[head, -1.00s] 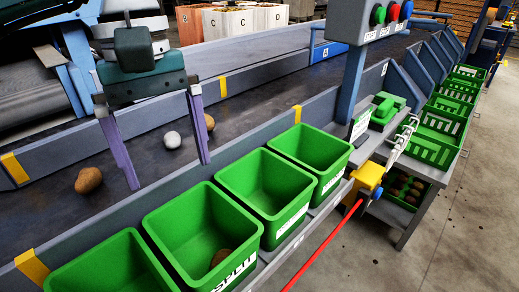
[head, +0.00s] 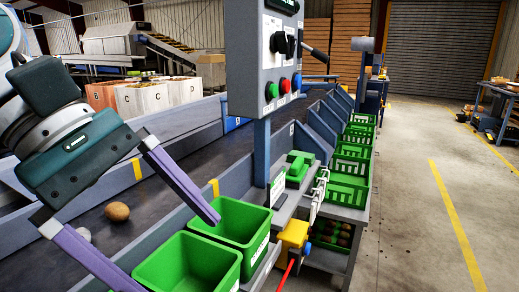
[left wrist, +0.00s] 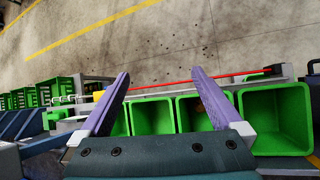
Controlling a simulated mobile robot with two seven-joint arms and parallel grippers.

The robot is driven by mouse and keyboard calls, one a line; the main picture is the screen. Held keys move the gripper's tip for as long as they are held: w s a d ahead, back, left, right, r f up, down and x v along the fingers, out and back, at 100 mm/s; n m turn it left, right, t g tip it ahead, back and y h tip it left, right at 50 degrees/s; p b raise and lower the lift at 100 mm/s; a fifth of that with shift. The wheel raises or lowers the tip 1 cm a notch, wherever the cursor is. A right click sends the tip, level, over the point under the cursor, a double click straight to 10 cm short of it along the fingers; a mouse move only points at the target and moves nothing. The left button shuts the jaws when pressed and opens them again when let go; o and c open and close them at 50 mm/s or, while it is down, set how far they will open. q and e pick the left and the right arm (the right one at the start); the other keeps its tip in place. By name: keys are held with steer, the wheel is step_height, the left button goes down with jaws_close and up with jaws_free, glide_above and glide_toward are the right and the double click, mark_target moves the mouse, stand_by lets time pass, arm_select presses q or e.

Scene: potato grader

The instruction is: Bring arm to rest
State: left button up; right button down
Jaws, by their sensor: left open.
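My left gripper (head: 178,256) comes in from the left in the head view, tilted, with its two purple fingers wide apart. It is open, and nothing shows between its fingers in the left wrist view (left wrist: 160,73). It hangs around the inner edge of the conveyor, close to the green bins. In the left wrist view the fingers point across the row of bins toward the floor. My right gripper is in neither view.
A control box (head: 268,60) on a blue post stands ahead. A red cord (left wrist: 228,75) runs along the bins.

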arm_select(q)
steer(key=s+d+r+n+t+h+p, duration=0.1)
steer(key=d+r+n+t+h, duration=0.1)
steer(key=d+r+n+h, duration=0.55)
steer(key=w+a+r+n+t+p, duration=0.1)
steer(key=w+r+n+t, duration=0.2)
steer(key=r+n+t, duration=0.5)
steer(key=w+a+r+n+t+p, duration=0.1)
steer(key=w+r+n+t, duration=0.1)
steer(key=r+n+t, duration=0.6)
steer(key=s+a+f+n+g+y+p, duration=0.1)
steer(key=a+f+n+g+y+p, duration=0.15)
steer(key=a+f+n+y, duration=0.9)
steer(key=s+a+f+n+g+y+p, duration=0.15)
steer(key=a+f+n+g+y, duration=0.35)
steer(key=n, duration=1.2)
steer(key=s+d+f+n+g+h+p, duration=0.1)
steer(key=s+f+n+g, duration=0.25)
steer(key=s, duration=0.55)
steer(key=s+d+f+n+g+h+p, duration=0.1)
steer(key=s+f+n+g+p, duration=0.25)
steer(key=s, duration=0.65)
step_height(320, 180, up, 34)
steer(key=p, duration=3.3)
steer(key=shift+w+d+r+m+p, duration=0.15)
steer(key=shift+w+m+p, duration=0.2)
steer(key=shift+w+m, duration=0.1)
